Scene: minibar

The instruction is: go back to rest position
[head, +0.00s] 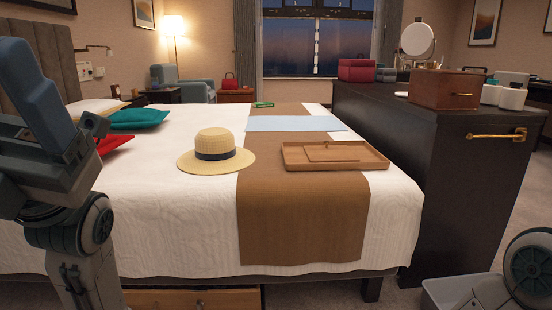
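My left arm stands folded at the left edge of the head view, over the near left side of the bed. Its gripper fingers do not show clearly. No object is seen held by either arm.
A bed (170,235) fills the middle, with a straw hat (216,151), a wooden tray (335,156) and a light blue cloth (295,124) on it. A dark cabinet (450,190) stands right, with a wooden box (446,90) on top.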

